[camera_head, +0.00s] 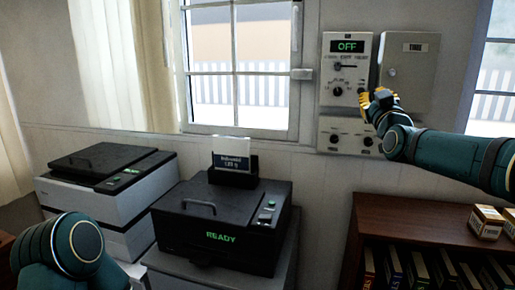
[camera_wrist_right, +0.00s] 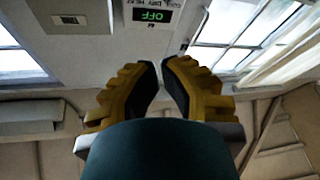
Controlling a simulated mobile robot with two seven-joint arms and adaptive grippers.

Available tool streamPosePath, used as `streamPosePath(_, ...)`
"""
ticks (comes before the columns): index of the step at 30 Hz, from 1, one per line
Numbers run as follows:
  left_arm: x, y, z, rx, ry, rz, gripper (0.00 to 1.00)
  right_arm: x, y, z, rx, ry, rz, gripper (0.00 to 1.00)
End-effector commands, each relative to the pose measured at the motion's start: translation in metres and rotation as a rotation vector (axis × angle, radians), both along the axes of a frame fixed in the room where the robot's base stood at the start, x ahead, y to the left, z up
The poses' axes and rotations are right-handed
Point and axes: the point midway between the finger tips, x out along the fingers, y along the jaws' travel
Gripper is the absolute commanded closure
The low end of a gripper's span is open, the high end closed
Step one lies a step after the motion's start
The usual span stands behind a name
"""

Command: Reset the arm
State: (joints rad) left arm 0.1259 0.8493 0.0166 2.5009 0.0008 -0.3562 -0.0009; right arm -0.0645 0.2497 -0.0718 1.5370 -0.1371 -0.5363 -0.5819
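A grey wall panel (camera_head: 347,70) has a green display reading OFF, a small pointer control (camera_head: 345,66) and a round dark knob (camera_head: 338,91). The OFF display also shows in the right wrist view (camera_wrist_right: 153,15). My right gripper (camera_head: 369,95), with yellow fingers, is by the panel's lower right edge; I cannot tell whether it touches. In the right wrist view its fingertips (camera_wrist_right: 160,64) come close together with nothing seen between them. My left arm (camera_head: 72,250) shows at the lower left; its gripper is out of view.
A grey box (camera_head: 408,62) is right of the panel, and a lower panel with dark knobs (camera_head: 335,139) is below it. A black machine reading READY (camera_head: 222,237) and a printer (camera_head: 105,190) stand below the window. A bookshelf (camera_head: 410,216) bears small boxes (camera_head: 486,222).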

Motion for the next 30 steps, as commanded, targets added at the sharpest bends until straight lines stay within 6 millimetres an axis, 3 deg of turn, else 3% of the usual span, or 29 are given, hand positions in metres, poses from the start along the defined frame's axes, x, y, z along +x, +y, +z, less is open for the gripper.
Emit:
streamPosePath(1,0.001,0.001,-0.001,0.001,-0.002,0.002,0.53,0.011,0.011,-0.039,0.023,0.071,0.026,1.0)
streamPosePath(6,0.002,0.001,-0.001,0.002,-0.002,0.004,0.53,0.026,0.04,-0.153,0.114,0.285,0.091,1.0)
streamPosePath(11,0.001,0.001,-0.001,0.001,-0.001,0.003,0.53,0.019,0.067,-0.26,0.205,0.495,0.136,1.0)
streamPosePath(14,0.001,0.001,-0.001,0.001,-0.001,0.003,0.53,0.004,0.084,-0.326,0.267,0.63,0.155,1.0)
streamPosePath(18,0.001,0.001,-0.001,0.001,-0.002,0.003,0.53,-0.031,0.107,-0.414,0.356,0.824,0.172,1.0)
streamPosePath(23,0.001,0.001,-0.001,0.001,-0.001,0.003,0.53,-0.09,0.133,-0.505,0.462,1.054,0.172,1.0)
streamPosePath(27,0.001,0.001,-0.001,0.001,-0.001,0.003,0.53,-0.157,0.154,-0.572,0.557,1.262,0.157,1.0)
streamPosePath(30,0.001,0.001,-0.001,0.001,-0.001,0.003,0.53,-0.211,0.168,-0.61,0.623,1.412,0.135,1.0)
